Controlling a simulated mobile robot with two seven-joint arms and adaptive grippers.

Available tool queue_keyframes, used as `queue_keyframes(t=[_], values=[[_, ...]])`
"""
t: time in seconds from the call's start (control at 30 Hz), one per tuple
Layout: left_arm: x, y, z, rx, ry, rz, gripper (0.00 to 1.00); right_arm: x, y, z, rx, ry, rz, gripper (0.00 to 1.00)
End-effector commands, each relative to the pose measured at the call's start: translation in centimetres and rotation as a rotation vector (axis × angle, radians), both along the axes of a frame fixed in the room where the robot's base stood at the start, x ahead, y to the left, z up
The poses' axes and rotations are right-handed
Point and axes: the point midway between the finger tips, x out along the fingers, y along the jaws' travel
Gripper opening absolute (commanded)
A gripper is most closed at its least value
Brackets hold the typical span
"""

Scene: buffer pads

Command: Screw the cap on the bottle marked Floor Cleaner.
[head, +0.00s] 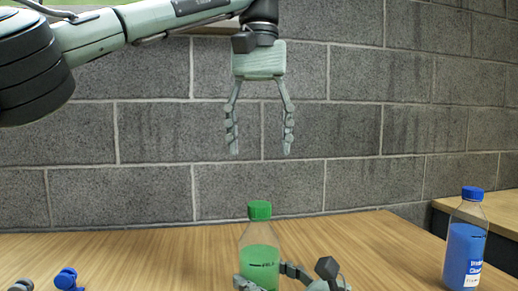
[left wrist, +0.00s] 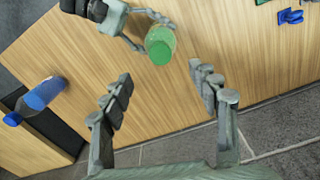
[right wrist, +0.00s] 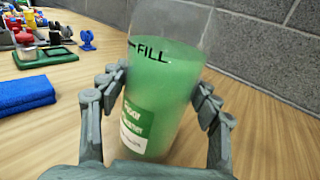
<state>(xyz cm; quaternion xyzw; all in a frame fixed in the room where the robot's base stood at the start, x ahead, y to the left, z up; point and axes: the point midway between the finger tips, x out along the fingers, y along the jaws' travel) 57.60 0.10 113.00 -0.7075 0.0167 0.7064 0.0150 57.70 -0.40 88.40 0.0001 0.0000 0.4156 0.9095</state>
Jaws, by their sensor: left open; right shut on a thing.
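The Floor Cleaner bottle (head: 259,258) is clear with green liquid, upright at the front middle of the table. My right gripper (head: 264,280) is shut around the bottle's body, with fingers on both sides. My left gripper (head: 260,152) is open and empty, pointing down above the cap with a clear gap. In the left wrist view the cap (left wrist: 160,50) shows beyond the fingers.
A blue-capped bottle of blue liquid (head: 464,245) stands at the right. A blue folded cloth (right wrist: 25,93) and several small coloured parts (right wrist: 40,38) lie elsewhere on the table. A grey block wall (head: 350,110) is behind. Wood around the green bottle is mostly clear.

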Motion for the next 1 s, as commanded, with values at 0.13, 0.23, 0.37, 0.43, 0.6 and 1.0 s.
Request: queue_keyframes(t=[0.13,0.23,0.37,0.43,0.6,1.0], values=[[0.0,0.0,1.4,0.004,0.002,0.002,0.61,0.0,0.0,0.0,0.0,0.0,0.0,0.0],[0.0,0.0,2.0,0.002,0.0,0.001,0.61,0.0,0.0,0.0,0.0,0.0,0.0,0.0],[0.0,0.0,2.4,0.0,-0.001,0.0,0.61,0.0,0.0,0.0,0.0,0.0,0.0,0.0],[0.0,0.0,2.5,0.0,-0.001,-0.001,0.61,0.0,0.0,0.0,0.0,0.0,0.0,0.0],[0.0,0.0,2.4,-0.001,0.0,-0.001,0.61,0.0,0.0,0.0,0.0,0.0,0.0,0.0],[0.0,0.0,2.4,-0.001,0.0,0.0,0.61,0.0,0.0,0.0,0.0,0.0,0.0,0.87]])
